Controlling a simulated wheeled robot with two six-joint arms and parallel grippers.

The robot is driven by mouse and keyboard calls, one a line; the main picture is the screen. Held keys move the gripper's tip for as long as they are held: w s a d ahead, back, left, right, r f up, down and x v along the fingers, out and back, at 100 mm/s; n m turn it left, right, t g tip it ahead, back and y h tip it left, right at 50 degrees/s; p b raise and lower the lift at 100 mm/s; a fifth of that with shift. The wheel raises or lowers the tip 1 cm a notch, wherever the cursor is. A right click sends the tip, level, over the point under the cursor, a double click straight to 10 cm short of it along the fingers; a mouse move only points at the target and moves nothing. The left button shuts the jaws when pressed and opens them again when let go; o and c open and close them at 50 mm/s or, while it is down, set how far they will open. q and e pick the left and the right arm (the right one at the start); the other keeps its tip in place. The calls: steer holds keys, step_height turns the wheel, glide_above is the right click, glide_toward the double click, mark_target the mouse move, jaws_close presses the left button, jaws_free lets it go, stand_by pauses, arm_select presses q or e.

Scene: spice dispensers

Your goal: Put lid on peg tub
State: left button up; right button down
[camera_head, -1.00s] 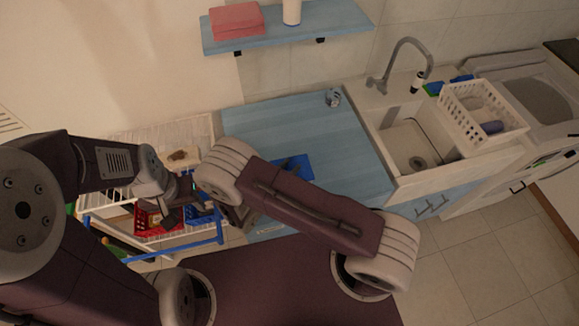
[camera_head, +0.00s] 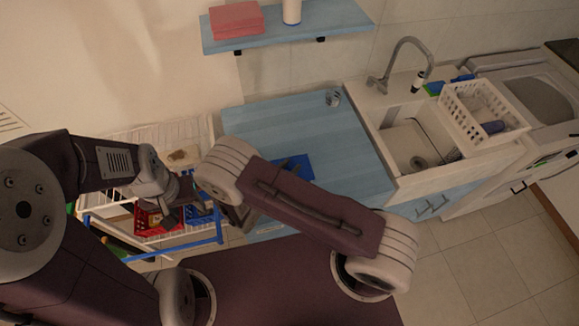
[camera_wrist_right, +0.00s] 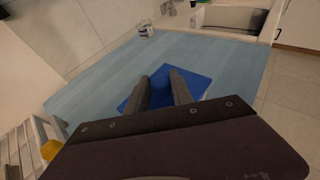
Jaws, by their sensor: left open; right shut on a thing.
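A flat blue square lid (camera_wrist_right: 192,82) lies at the fingertips of my right gripper (camera_wrist_right: 162,82), over the light blue counter. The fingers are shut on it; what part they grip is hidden. In the head view the lid (camera_head: 302,166) shows behind my right forearm. A small clear tub (camera_head: 333,98) stands upright near the counter's back right edge, apart from the lid. It also shows in the wrist view (camera_wrist_right: 146,29); its contents are too small to tell. My left gripper (camera_head: 180,212) is open over the rack left of the counter, partly hidden by its own arm.
A white rack with a blue rail (camera_head: 190,250) stands left of the counter (camera_head: 270,125), with a red basket (camera_head: 146,222) in it. A sink with a tap (camera_head: 402,55) and a white basket (camera_head: 475,115) are at right. A shelf (camera_head: 335,22) hangs above.

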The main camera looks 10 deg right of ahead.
steer(key=shift+f, duration=0.25)
stand_by(0.4)
steer(key=shift+f+b, duration=0.2)
steer(key=shift+b, duration=0.2)
steer(key=c, duration=1)
jaws_free()
steer(key=shift+c, duration=0.2)
